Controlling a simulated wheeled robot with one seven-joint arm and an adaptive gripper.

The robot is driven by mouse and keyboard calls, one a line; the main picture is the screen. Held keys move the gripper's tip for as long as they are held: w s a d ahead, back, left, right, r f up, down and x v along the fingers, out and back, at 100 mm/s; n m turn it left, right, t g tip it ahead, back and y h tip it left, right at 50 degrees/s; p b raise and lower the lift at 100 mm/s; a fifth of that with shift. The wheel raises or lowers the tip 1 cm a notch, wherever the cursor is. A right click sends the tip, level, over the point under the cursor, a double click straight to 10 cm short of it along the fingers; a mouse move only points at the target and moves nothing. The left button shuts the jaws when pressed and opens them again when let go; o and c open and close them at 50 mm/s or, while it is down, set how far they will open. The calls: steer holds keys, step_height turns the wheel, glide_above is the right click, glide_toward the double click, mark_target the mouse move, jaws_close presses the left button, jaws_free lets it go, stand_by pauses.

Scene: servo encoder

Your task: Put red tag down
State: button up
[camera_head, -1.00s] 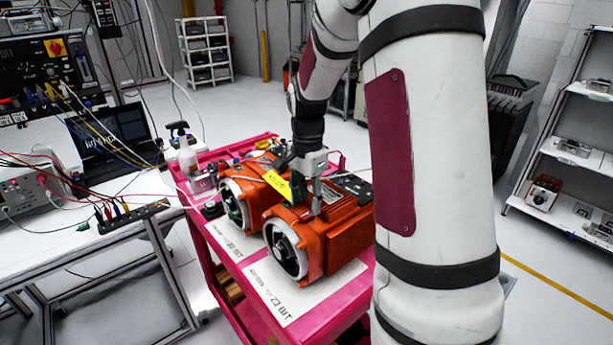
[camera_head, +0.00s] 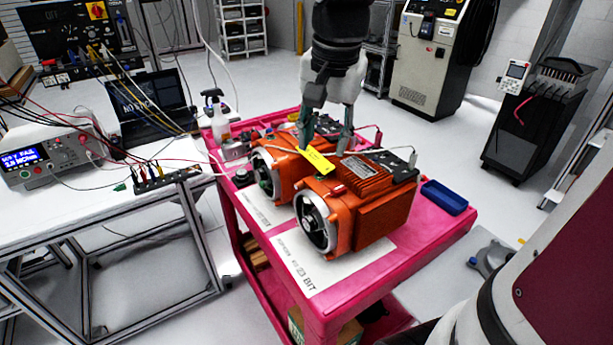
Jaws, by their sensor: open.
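Two orange servo motors stand side by side on a pink cart (camera_head: 345,297): a front motor (camera_head: 372,210) and a rear motor (camera_head: 270,160). A small red piece (camera_head: 339,189), which looks like the red tag, lies on top of the front motor near its round front face. A yellow tag (camera_head: 316,161) is between the motors' tops. My gripper (camera_head: 326,148) points down with its fingers apart, above and behind the yellow tag. Whether a fingertip touches anything cannot be told.
A blue tray (camera_head: 444,197) sits at the cart's right end. A spray bottle (camera_head: 216,116) and thin cables stand at its far left. A workbench (camera_head: 60,218) with a meter (camera_head: 52,157) and a laptop (camera_head: 150,108) is left. White printed sheets (camera_head: 315,262) lie before the motors.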

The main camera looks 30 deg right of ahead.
steer(key=s+a+n+t, duration=0.3)
steer(key=s+a+n, duration=0.6)
steer(key=s, duration=0.3)
steer(key=shift+s+n, duration=0.15)
steer(key=shift+n, duration=0.65)
